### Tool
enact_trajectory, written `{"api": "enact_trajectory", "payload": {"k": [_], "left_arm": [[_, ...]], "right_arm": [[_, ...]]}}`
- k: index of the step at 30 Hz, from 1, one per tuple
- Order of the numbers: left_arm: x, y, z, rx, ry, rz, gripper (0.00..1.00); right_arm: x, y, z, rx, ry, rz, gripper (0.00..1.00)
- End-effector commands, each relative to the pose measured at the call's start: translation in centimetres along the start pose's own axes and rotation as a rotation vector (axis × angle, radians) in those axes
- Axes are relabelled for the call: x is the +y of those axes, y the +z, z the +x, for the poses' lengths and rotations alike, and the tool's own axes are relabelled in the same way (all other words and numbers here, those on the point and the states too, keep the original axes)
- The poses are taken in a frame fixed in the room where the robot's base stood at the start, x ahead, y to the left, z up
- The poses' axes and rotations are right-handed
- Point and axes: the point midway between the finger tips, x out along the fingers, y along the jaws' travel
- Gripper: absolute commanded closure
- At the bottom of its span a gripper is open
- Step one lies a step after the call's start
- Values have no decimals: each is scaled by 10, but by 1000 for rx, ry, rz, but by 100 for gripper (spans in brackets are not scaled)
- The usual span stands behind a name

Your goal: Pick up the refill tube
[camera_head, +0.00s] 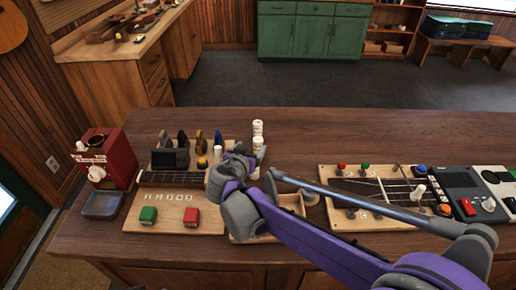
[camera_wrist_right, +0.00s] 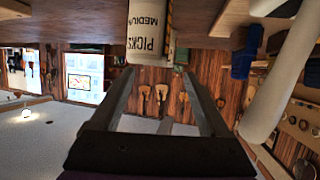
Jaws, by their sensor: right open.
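A white refill tube (camera_head: 258,128) stands on the wooden bench, behind my right gripper (camera_head: 242,152) in the head view. More white tube surface shows just below it, partly hidden by the gripper. In the right wrist view, a white tube labelled PICKS MEDIUM (camera_wrist_right: 149,36) appears upside down, ahead of my right gripper (camera_wrist_right: 158,76). The two fingers are spread, with nothing held between them. I cannot tell whether a fingertip touches the tube. My left gripper is out of view.
A wooden board (camera_head: 140,215) with green and red blocks lies left of my gripper. A red machine (camera_head: 105,160) with a grey tray (camera_head: 103,204) stands farther left. A board with a fretboard (camera_head: 345,217) lies right. A pale cylinder (camera_wrist_right: 283,85) is close in the wrist view.

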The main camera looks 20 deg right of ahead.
Motion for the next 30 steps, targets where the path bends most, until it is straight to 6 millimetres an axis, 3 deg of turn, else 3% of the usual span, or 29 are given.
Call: {"api": "enact_trajectory", "payload": {"k": [9,18,30], "left_arm": [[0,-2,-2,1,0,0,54],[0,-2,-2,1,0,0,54],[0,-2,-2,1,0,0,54]], "right_arm": [[6,0,44,0,2,0,21],[6,1,48,0,0,0,21],[6,1,48,0,0,0,93]]}}
